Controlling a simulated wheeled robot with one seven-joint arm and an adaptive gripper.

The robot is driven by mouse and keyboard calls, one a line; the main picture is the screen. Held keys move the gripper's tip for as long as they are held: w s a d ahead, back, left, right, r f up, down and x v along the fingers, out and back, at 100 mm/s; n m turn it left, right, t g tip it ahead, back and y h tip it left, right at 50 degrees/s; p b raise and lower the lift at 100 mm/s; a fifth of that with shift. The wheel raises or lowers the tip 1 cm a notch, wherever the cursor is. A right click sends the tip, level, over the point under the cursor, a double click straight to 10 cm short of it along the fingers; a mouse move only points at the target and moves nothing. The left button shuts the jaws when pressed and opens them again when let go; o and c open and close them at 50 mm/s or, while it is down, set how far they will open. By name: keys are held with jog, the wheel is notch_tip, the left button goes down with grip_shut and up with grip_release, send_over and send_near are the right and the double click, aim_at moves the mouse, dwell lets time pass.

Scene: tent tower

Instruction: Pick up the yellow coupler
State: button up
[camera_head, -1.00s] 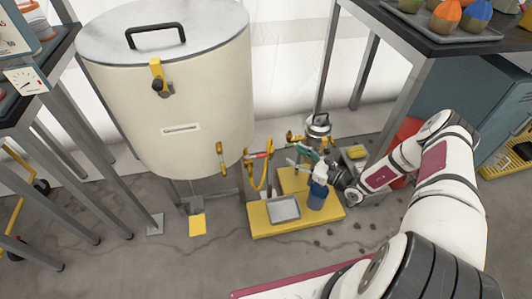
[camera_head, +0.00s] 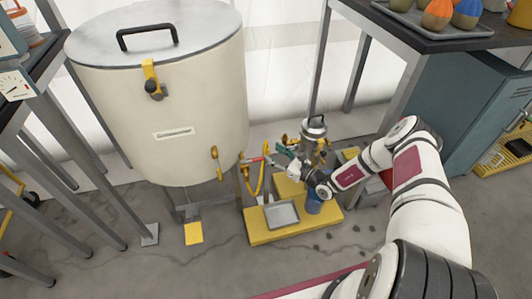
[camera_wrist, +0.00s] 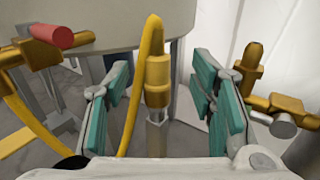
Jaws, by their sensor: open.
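The yellow coupler (camera_wrist: 158,78) stands upright in the wrist view, on top of a pale grey post (camera_wrist: 156,135). A curved yellow hose (camera_wrist: 146,50) comes up beside it on the left. My gripper (camera_wrist: 162,98) is open. One teal-padded finger is left of the coupler and one right of it, with a gap on each side. In the head view my gripper (camera_head: 286,160) is by the yellow stand (camera_head: 262,232), to the right of the big tank. There the coupler is too small and covered to make out clearly.
The cream tank (camera_head: 160,110) stands behind left. A yellow valve with a red end (camera_wrist: 50,37) is left of my fingers; other yellow fittings (camera_wrist: 250,65) are close on the right. A grey tray (camera_head: 282,212), blue bottle (camera_head: 314,200) and metal canister (camera_head: 314,127) crowd the stand.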

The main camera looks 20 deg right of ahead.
aim_at(269, 151)
jog(key=b+x, duration=0.1)
jog(key=x, duration=0.3)
jog(key=shift+w+a, duration=0.15)
jog(key=shift+a, duration=0.15)
grip_shut()
jog(key=shift+r, duration=0.1)
